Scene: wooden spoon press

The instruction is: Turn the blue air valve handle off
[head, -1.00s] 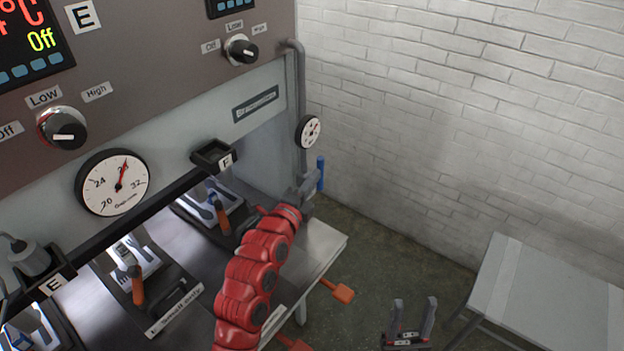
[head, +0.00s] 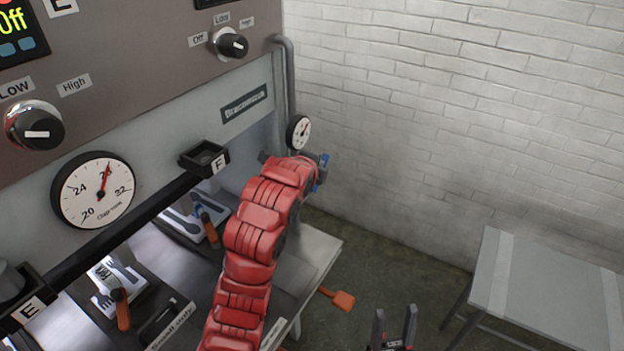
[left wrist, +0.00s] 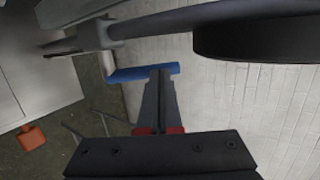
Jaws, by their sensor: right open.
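The blue air valve handle (head: 323,174) is on the grey pipe below the small gauge, partly hidden by my left gripper in the head view. In the left wrist view the handle (left wrist: 140,73) is a blue bar lying across the picture. My left gripper (left wrist: 160,72) is shut, its two fingers side by side, with the tips in front of the bar near its right end. I cannot tell whether they touch it. My left gripper (head: 316,168) is beside the handle in the head view. My right gripper (head: 393,326) is open and empty at the bottom edge.
The small gauge (head: 298,132) and the pipe (head: 287,70) are close above my left gripper. The press panel (head: 130,60) fills the left. A brick wall (head: 450,120) stands behind. A grey table (head: 545,290) is at right, and an orange pedal (head: 338,299) is low down.

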